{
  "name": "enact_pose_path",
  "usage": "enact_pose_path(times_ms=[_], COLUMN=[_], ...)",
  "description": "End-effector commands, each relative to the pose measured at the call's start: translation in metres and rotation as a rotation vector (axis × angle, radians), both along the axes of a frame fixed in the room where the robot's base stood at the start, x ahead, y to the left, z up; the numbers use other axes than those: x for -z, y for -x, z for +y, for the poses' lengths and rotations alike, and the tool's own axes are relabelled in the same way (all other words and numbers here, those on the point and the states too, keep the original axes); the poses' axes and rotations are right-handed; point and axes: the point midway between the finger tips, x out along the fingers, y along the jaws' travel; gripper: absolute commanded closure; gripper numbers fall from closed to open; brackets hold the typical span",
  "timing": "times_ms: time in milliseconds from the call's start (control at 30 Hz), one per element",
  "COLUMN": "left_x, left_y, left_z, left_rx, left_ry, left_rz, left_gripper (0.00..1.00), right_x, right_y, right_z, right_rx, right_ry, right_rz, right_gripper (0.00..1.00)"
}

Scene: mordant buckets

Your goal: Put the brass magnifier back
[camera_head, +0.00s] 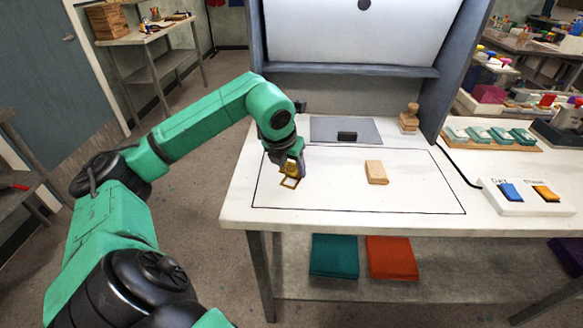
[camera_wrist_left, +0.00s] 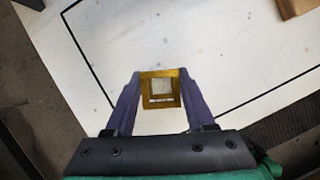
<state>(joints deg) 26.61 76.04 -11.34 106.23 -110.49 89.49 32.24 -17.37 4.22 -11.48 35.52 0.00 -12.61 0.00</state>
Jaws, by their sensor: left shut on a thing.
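The brass magnifier (camera_head: 290,181) is a small gold-coloured square frame. My left gripper (camera_head: 287,168) is shut on it, above the left part of the black-outlined area on the white table (camera_head: 237,196). In the left wrist view, the magnifier (camera_wrist_left: 160,74) sits between the two fingertips of the left gripper (camera_wrist_left: 160,92), with a pale square opening in its middle. I cannot tell how high it is above the table. My right gripper is not in view.
A wooden block (camera_head: 376,172) lies inside the outlined area. Behind it are a grey mat (camera_head: 330,124) with a black block (camera_head: 347,136) and a wooden stamp (camera_head: 409,118).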

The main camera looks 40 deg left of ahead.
Motion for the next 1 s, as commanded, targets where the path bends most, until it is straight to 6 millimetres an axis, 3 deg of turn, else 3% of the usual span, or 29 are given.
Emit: enact_pose_path(times_ms=[167, 200, 233, 267, 533, 667, 1000], left_x=[0.004, 0.002, 0.002, 0.002, 0.001, -0.009, -0.091], left_y=[0.000, 0.000, 0.000, 0.000, 0.000, 0.002, 0.035], left_z=[0.000, 0.000, 0.000, 0.000, 0.000, 0.000, -0.009], left_rx=[0.000, 0.000, 0.000, 0.000, 0.000, -0.001, 0.000], left_ry=[0.000, 0.000, 0.000, 0.000, 0.000, 0.000, -0.001], left_rz=[0.000, 0.001, 0.001, 0.001, 0.001, -0.003, -0.005], left_gripper=[1.00, 0.30, 0.19, 0.16, 0.16, 0.16, 0.16], right_x=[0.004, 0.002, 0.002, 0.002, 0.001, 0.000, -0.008], right_y=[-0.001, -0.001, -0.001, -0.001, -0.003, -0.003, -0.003], right_z=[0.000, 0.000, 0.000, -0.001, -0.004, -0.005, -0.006], right_rx=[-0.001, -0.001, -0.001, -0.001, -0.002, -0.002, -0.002], right_ry=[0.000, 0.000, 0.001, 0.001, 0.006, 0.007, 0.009], right_rz=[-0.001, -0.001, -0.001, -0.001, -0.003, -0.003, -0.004], right_gripper=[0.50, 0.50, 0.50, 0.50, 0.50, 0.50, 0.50])
